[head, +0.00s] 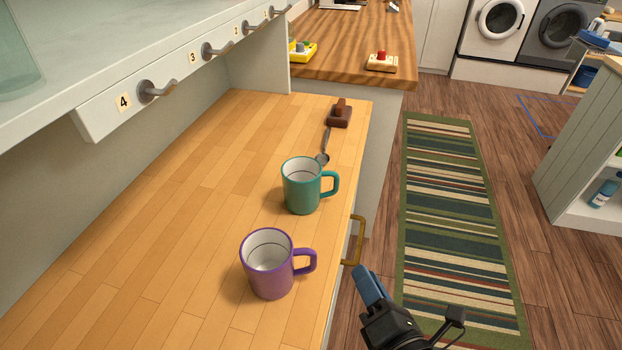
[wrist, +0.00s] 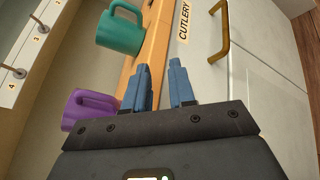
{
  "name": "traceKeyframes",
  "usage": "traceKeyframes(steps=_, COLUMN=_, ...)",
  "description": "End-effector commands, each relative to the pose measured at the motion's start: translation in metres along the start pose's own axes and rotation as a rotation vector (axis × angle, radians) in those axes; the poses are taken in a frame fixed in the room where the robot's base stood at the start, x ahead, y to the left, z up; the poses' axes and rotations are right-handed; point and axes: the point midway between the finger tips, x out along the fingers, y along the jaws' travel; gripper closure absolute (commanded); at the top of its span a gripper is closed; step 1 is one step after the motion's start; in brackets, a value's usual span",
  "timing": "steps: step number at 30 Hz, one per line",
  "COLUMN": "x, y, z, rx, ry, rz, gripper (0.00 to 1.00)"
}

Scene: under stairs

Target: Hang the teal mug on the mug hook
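The teal mug (head: 301,186) stands upright on the wooden counter, its handle pointing right; it also shows in the wrist view (wrist: 120,30). Grey mug hooks stick out from a white numbered rail under the shelf, among them hook 4 (head: 155,91), hook 3 (head: 216,51) and hook 2 (head: 251,28). All the hooks in view look empty. My gripper (head: 369,285) is beyond the counter's right edge, to the right of and nearer than the teal mug. In the wrist view its blue fingers (wrist: 159,68) are apart with nothing between them.
A purple mug (head: 268,264) stands upright nearer on the counter (head: 150,235). A brass drawer handle (head: 355,240) juts from the counter front. The counter's left side is clear.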

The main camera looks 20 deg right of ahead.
Motion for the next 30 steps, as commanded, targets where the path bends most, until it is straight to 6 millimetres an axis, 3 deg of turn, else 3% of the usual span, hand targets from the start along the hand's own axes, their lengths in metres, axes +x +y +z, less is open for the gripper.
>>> traceKeyframes(steps=1, x=0.020, y=0.010, z=0.009, rx=-0.114, ry=-0.017, rz=0.009, gripper=0.75)
traceKeyframes(steps=6, x=0.074, y=0.030, z=0.028, rx=-0.496, ry=-0.069, rz=0.011, gripper=0.75)
traceKeyframes(steps=12, x=0.116, y=0.049, z=0.048, rx=-0.807, ry=-0.116, rz=-0.002, gripper=0.75)
traceKeyframes(steps=18, x=0.134, y=0.056, z=0.055, rx=-0.919, ry=-0.134, rz=-0.010, gripper=0.75)
traceKeyframes(steps=30, x=0.178, y=0.056, z=0.061, rx=-0.920, ry=-0.136, rz=-0.010, gripper=0.75)
